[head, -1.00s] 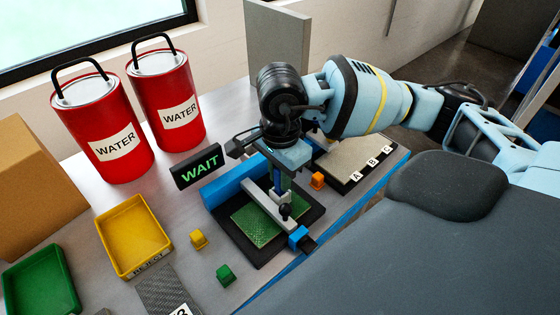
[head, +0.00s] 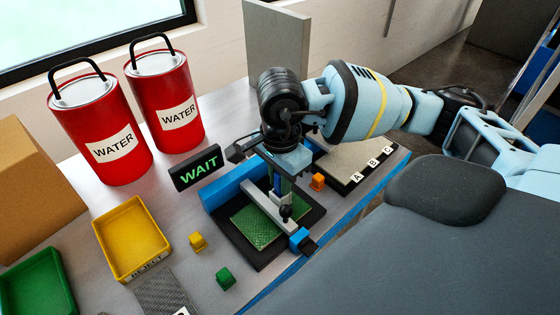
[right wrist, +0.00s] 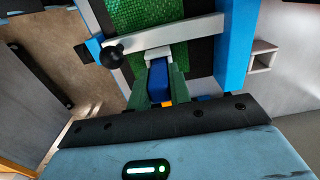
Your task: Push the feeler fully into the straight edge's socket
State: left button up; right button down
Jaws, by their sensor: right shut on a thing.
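My right gripper (head: 279,190) is over the fixture, shut on the feeler. In the right wrist view the feeler is a blue block (right wrist: 160,80) with a bit of orange at its lower end, held between the two greenish fingers (right wrist: 159,72). The straight edge (head: 262,205) is a pale bar with a black knob (head: 285,212), lying across a green woven panel (head: 262,232). Its pale socket (right wrist: 157,53) sticks out from the bar at the feeler's front end. How deep the feeler sits in it I cannot tell. My left gripper is not in view.
A sign (head: 195,169) reads WAIT. An orange block (head: 317,182) and a lettered grey plate (head: 352,162) are beside the fixture. Yellow (head: 197,242) and green (head: 225,278) blocks, a yellow REJECT tray (head: 107,246) and red WATER cans (head: 95,142) stand left.

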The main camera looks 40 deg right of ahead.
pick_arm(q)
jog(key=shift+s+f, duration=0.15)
pick_arm(e)
jog(key=shift+f, duration=0.15)
jog(key=c, duration=1.2)
grip_release()
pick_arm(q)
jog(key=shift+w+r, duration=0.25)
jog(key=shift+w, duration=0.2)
pick_arm(e)
notch_tip(320, 180, up, 8)
jog(key=shift+f, duration=0.1)
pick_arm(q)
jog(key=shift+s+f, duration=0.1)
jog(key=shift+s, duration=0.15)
